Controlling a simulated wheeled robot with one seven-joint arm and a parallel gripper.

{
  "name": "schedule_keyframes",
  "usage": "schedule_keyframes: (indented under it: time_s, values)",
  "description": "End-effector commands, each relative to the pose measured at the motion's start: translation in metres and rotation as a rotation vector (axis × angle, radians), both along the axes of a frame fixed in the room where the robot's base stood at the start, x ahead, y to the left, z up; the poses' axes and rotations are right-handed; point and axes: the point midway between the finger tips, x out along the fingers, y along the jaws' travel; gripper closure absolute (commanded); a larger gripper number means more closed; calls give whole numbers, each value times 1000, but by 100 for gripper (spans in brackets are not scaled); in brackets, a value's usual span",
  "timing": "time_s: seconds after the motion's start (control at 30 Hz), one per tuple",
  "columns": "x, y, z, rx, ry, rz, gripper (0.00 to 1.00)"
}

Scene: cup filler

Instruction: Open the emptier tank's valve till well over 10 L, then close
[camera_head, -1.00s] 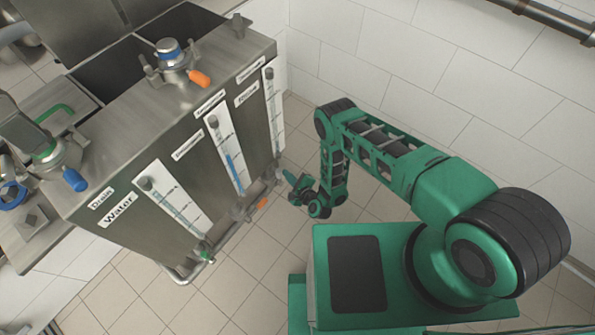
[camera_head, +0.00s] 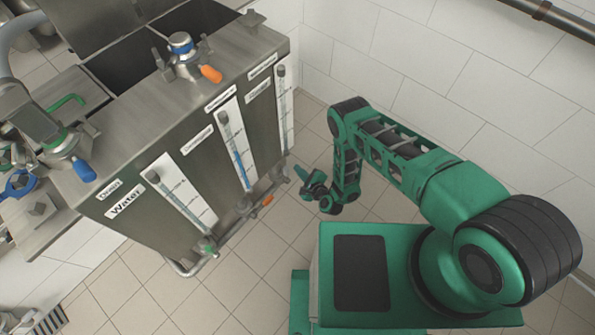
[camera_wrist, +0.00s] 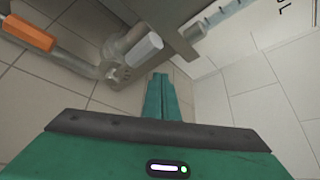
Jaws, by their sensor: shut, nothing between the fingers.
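A steel tank unit (camera_head: 150,225) stands at left with a "Water" label and several upright gauges on its front. The left gauge (camera_head: 182,193) shows no clear level. The middle gauge (camera_head: 236,150) shows a blue column part way up. The right gauge (camera_head: 284,105) is too small to read. Low valves sit under the gauges: a green one (camera_head: 207,248) and one with an orange handle (camera_head: 267,200), which also shows in the wrist view (camera_wrist: 28,33). My gripper (camera_head: 306,184) is shut and empty, right of the tank front; its fingertips (camera_wrist: 158,78) are apart from a grey valve fitting (camera_wrist: 140,48).
An orange-handled valve (camera_head: 211,74) and a blue-handled valve (camera_head: 83,172) sit on top of the unit. A rail (camera_head: 185,268) runs along its lower front. Tiled floor (camera_head: 265,270) is clear between the unit and my base. A white tiled wall (camera_head: 450,65) stands behind.

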Motion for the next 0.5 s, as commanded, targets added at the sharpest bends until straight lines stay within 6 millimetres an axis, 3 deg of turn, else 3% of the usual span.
schedule_keyframes:
  time_s: [0.03,0.5]
  values:
    - [5,-6,0,-2,-4,-1,100]
    - [-67,-29,0,-7,-8,12,100]
